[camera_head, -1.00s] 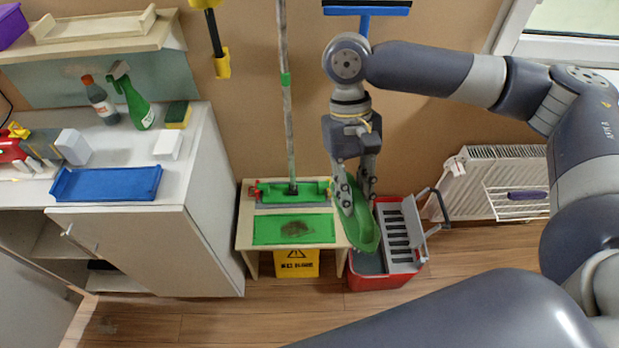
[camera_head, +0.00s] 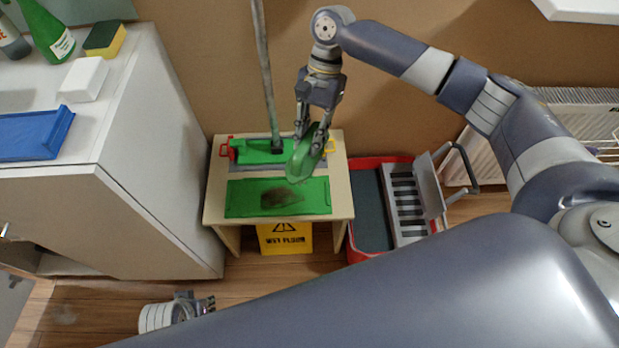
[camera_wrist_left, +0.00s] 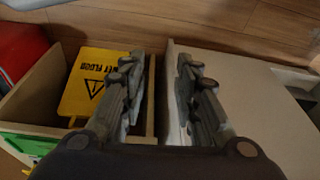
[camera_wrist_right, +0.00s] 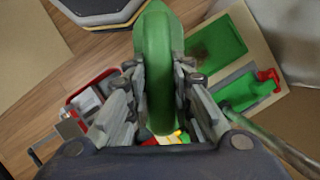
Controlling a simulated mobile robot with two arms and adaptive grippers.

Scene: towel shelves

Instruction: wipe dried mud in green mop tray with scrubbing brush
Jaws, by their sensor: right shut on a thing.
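The green mop tray (camera_head: 235,199) lies flat on a small wooden stand, with a dark brown mud patch (camera_head: 282,197) in its middle. My right gripper (camera_head: 318,132) is shut on a green scrubbing brush (camera_head: 303,162) and holds it above the tray's right rear part. In the right wrist view the brush (camera_wrist_right: 157,70) sits between the fingers, with the tray (camera_wrist_right: 215,52) to its right. My left gripper (camera_head: 207,304) is low at the front left, near the floor. In the left wrist view its fingers (camera_wrist_left: 158,82) are apart with nothing between them.
A mop (camera_head: 266,75) stands in a green holder behind the tray. A red bucket (camera_head: 366,161) with a grey wringer is right of the stand. A yellow wet floor sign (camera_head: 285,238) is beneath. A white cabinet (camera_head: 150,170) stands at the left.

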